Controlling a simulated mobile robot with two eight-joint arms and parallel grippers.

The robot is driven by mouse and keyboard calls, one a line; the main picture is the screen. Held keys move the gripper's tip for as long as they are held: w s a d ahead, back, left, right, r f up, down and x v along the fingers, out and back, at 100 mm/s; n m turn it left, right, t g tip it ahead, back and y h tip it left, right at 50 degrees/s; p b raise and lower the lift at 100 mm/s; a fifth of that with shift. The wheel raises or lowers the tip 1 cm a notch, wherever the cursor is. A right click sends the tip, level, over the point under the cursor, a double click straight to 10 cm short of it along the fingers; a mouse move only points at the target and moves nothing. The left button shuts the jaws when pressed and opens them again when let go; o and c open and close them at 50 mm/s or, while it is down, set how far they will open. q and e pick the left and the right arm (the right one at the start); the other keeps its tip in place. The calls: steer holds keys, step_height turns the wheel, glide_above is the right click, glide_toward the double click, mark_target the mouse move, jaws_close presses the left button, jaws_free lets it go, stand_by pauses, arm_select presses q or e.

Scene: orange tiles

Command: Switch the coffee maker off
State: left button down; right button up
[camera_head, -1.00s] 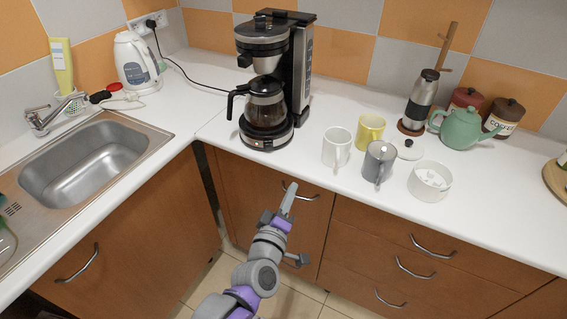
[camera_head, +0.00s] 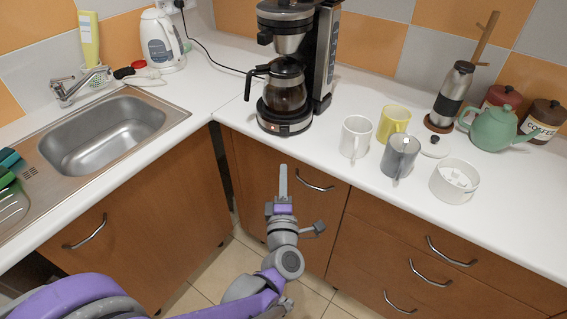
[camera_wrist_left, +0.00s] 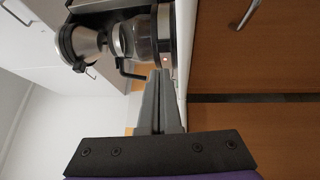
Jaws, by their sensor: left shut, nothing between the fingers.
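The coffee maker (camera_head: 320,70) is a tall black and steel machine on the white counter, with a glass carafe (camera_head: 286,92) on its base. Small controls (camera_head: 288,127) show on the front of the base. My left gripper (camera_head: 283,170) is shut and empty. It points up at the machine from in front of the counter, below and apart from the base. In the left wrist view my left gripper (camera_wrist_left: 158,75) shows with the coffee maker (camera_wrist_left: 112,10) lying sideways beyond its fingertips. My right gripper is not in view.
Mugs, including a white one (camera_head: 356,137) and a yellow one (camera_head: 393,122), stand right of the machine. A sink (camera_head: 105,130) and a kettle (camera_head: 161,42) are at left. The counter edge and cabinet handles (camera_head: 314,181) are near my gripper.

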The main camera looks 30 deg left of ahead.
arm_select(q)
glide_toward(284, 125)
steer(key=x, duration=0.5)
steer(key=shift+w+a+f, duration=0.1)
steer(key=shift+w+f, duration=0.05)
steer(key=shift+f, duration=0.15)
steer(key=shift+w+a+r+p, duration=0.3)
steer(key=shift+w+r, duration=0.1)
steer(key=shift+r, duration=0.2)
steer(key=shift+f, duration=0.15)
